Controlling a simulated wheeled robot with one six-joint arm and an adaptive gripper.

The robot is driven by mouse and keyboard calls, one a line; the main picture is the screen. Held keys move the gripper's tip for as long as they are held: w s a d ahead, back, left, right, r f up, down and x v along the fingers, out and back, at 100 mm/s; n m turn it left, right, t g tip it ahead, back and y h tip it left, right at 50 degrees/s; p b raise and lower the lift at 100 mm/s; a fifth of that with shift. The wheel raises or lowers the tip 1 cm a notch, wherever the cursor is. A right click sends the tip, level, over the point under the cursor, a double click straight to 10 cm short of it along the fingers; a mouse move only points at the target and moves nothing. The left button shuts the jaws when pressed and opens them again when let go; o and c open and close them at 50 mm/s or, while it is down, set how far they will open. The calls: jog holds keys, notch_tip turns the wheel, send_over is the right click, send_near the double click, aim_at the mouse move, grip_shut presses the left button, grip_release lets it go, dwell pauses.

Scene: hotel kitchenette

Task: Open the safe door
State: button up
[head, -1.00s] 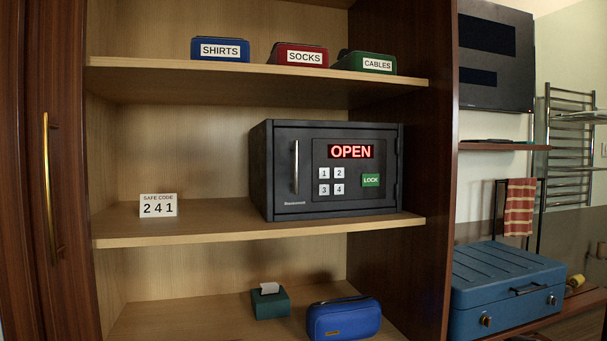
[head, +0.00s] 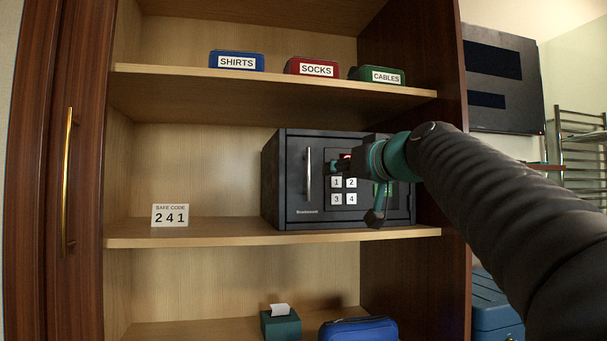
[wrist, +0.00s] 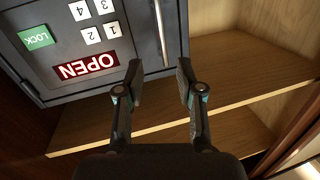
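The black safe (head: 290,180) stands on the middle shelf with its door closed. Its vertical silver handle (head: 307,174) is on the left side of the door. The handle also shows in the wrist view (wrist: 161,30), beyond and between my fingertips. The red display (wrist: 88,66) reads OPEN, upside down in the wrist view. My gripper (wrist: 160,82) is open and empty, with its two fingers apart and short of the handle. In the head view my gripper and arm cover most of the display and the LOCK button.
A card (head: 170,215) reading SAFE CODE 241 stands on the shelf (head: 230,240) left of the safe. The shelf between them is clear. Labelled boxes stand above, and a tissue box (head: 281,321) and blue pouch (head: 358,329) below. The cabinet's right wall (head: 440,90) is close beside the safe.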

aim_at(309, 167)
jog(key=shift+n+t, duration=0.3)
jog(key=shift+n, duration=0.4)
jog(key=p+x, duration=0.1)
jog(key=x, duration=0.3)
jog(key=r+p+x, duration=0.1)
jog(key=x, duration=0.4)
jog(key=p+x, duration=0.1)
jog(key=x, duration=0.3)
jog(key=shift+w+a+r+p, duration=0.2)
jog(key=shift+a+r+p, duration=0.1)
jog(key=shift+r, duration=0.05)
grip_shut()
